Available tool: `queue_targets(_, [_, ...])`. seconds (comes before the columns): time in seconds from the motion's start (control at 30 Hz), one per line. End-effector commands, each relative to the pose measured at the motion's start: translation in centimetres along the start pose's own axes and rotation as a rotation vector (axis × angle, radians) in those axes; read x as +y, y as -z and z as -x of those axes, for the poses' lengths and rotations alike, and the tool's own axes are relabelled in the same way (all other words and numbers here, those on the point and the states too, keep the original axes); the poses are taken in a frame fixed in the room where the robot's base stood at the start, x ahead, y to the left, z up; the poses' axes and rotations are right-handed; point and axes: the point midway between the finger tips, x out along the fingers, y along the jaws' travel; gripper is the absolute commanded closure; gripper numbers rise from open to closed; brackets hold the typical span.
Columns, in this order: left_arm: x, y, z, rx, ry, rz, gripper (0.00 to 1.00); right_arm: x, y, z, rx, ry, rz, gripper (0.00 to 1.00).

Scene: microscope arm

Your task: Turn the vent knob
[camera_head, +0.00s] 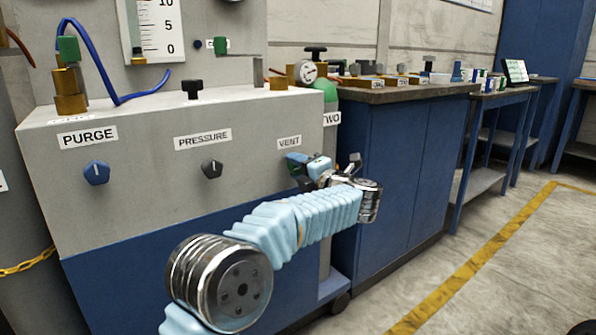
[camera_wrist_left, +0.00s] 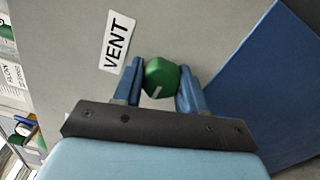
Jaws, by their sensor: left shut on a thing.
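The vent knob (camera_wrist_left: 161,78) is green with a pale pointer line. In the left wrist view it sits between the two blue fingers of my left gripper (camera_wrist_left: 160,88), which is shut on it. The VENT label (camera_wrist_left: 117,41) is on the grey panel beside it. My right gripper is in neither view.
The grey panel (camera_head: 140,205) also carries a blue PURGE knob (camera_head: 96,172) and a black PRESSURE knob (camera_head: 212,168). A blue workbench (camera_head: 400,180) with a dark top stands close on the right.

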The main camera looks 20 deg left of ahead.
Motion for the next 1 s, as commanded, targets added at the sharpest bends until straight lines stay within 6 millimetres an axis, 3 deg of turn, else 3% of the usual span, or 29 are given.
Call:
queue_targets(0.3, [-0.4,0.2,0.0,0.008,0.005,-0.004,0.89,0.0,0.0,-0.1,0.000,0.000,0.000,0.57])
queue_targets(0.33, [-0.4,0.2,0.0,0.008,0.005,-0.005,0.54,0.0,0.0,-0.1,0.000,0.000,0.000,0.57])
queue_targets(0.47, [-0.3,0.1,0.0,0.006,0.003,-0.004,0.34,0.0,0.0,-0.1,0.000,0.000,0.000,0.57])
queue_targets(0.8, [-0.1,0.0,0.3,0.002,0.002,-0.002,0.33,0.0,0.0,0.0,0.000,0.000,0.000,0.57])
queue_targets(1.0, [-0.1,-0.1,3.6,-0.002,0.003,-0.004,0.33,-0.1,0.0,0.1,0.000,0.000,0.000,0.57])
